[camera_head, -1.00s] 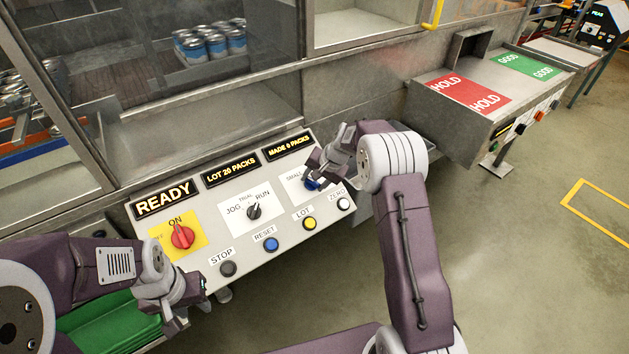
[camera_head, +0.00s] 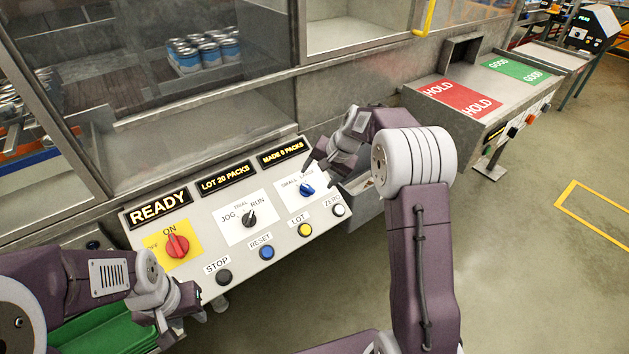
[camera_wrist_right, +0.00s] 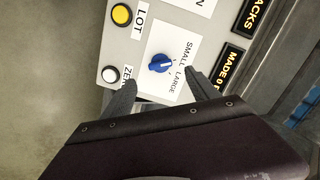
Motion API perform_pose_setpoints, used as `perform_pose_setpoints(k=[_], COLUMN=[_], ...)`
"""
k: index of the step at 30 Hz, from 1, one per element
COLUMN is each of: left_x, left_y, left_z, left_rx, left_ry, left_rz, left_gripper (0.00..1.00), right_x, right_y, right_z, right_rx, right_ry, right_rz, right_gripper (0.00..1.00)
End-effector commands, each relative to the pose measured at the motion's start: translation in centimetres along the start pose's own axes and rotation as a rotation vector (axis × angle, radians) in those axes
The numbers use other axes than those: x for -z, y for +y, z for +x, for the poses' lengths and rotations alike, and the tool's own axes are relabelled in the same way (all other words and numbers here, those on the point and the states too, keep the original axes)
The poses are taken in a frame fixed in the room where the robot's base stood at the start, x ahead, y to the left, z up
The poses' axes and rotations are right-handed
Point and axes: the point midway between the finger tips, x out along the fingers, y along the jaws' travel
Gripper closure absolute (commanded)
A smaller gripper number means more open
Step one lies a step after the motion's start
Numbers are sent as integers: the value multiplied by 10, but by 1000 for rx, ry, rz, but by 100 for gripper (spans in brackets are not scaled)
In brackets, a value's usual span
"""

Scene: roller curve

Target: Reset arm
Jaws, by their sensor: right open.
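My right gripper (camera_head: 322,172) is open and empty, just above and to the right of the blue SMALL/LARGE selector knob (camera_head: 307,190) on the control panel (camera_head: 190,225). In the right wrist view the open fingers (camera_wrist_right: 160,95) stand apart on either side below the blue knob (camera_wrist_right: 160,63), with clear space between them and it. My left gripper (camera_head: 190,305) is at the lower left, below the panel's STOP button; its fingers are too small and turned to tell whether they are open or shut.
The panel bears a red ON switch (camera_head: 177,246), a black JOG/RUN knob (camera_head: 249,218), and STOP, RESET, LOT and ZERO buttons. A HOLD/GOOD table (camera_head: 490,125) stands at the right. A green bin (camera_head: 100,330) is by my left arm.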

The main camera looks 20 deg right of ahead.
Motion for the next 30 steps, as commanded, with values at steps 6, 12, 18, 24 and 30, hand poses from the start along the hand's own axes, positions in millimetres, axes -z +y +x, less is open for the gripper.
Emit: perform_pose_setpoints(k=[6,12,18,24,30], left_x=[0,0,0,1,1], left_y=[0,0,0,0,0], left_z=[0,0,-2,-6,-8], left_rx=[0,0,0,0,0], left_ry=[0,0,0,0,0], left_rz=[0,0,0,0,0], left_gripper=[64,64,64,64,64], right_x=[0,0,-6,-95,-192], right_y=[0,0,-28,-2,89], right_z=[-2,-2,-26,-56,-65], right_rx=[0,0,34,-62,-230], right_ry=[-1,-1,27,-36,-128], right_rz=[0,0,-49,-193,-426], right_gripper=[31,31,31,31,31])
